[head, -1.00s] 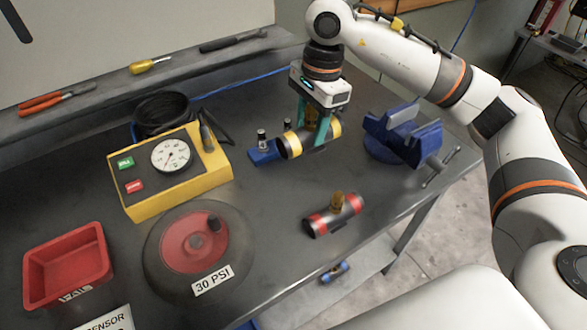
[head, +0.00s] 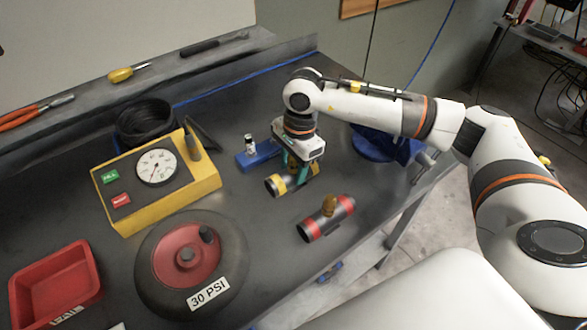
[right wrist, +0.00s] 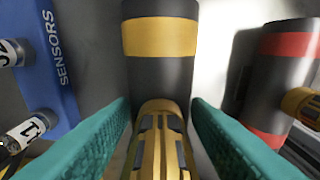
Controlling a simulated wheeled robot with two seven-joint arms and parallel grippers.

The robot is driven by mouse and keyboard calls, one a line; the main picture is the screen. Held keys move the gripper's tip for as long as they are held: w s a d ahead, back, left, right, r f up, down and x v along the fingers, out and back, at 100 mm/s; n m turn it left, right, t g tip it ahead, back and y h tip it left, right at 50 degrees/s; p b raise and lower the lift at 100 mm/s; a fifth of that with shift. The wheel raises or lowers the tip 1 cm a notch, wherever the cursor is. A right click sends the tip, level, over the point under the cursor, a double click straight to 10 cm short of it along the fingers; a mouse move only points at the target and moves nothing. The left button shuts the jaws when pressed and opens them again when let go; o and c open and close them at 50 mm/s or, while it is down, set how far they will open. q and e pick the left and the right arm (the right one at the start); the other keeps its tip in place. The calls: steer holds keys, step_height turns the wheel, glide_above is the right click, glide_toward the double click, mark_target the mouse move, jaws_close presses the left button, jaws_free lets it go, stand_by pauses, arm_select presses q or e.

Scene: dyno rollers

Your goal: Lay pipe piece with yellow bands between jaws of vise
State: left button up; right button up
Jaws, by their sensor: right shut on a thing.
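The black pipe piece with yellow bands (head: 276,185) is in my right gripper (head: 292,168), over the table in front of the blue sensor block. The right wrist view shows its yellow band (right wrist: 160,38) and its brass fitting (right wrist: 163,140) between the teal fingers (right wrist: 160,125), which are shut on it. How high it is held is hard to tell. The blue vise (head: 368,150) stands behind and to the right of the gripper. My right arm hides much of it, including most of its jaws. My left gripper is out of view.
A red-banded pipe piece (head: 326,218) lies just right of the held one. The sensor block (head: 258,155) is behind it.

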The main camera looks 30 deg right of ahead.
steer(key=shift+f, duration=0.95)
steer(key=shift+w, duration=0.1)
steer(key=shift+f, duration=0.1)
steer(key=shift+f, duration=0.1)
steer(key=o, duration=1.3)
